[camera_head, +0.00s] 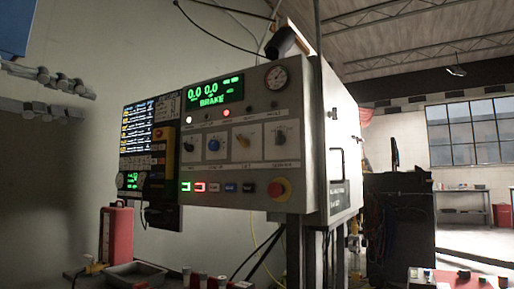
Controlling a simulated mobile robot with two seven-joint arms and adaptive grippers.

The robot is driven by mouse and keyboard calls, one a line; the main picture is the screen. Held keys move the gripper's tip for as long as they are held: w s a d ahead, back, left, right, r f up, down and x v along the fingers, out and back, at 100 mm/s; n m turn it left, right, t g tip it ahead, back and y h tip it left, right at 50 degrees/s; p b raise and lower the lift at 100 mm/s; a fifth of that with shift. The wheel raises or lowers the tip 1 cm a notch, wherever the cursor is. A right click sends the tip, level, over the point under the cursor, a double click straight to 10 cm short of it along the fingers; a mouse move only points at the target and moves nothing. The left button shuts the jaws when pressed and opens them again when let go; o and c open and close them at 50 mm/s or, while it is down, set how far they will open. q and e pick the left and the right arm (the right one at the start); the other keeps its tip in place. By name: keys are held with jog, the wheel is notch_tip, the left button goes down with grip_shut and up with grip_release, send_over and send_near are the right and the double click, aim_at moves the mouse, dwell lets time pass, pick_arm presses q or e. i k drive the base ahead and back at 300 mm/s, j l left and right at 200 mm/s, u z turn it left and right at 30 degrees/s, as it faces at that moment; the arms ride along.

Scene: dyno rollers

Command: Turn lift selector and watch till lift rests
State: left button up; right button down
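The grey control panel (250,175) stands in the middle of the head view. The green display (214,93) reads 0.0 0.0 and BRAKE. My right gripper does not show. The lift is not recognisable here.
A red emergency button (278,188) is at the panel's lower right. A lit screen (150,123) and a dark hanging unit (161,198) are at its left. A red container (117,233) and a grey tray (136,275) stand below. Cables hang under the panel.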

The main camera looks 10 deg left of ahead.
aim_at(245, 143)
jog(key=i+l, duration=0.35)
jog(key=i, duration=0.2)
jog(key=i+l, duration=0.35)
jog(key=i, duration=0.2)
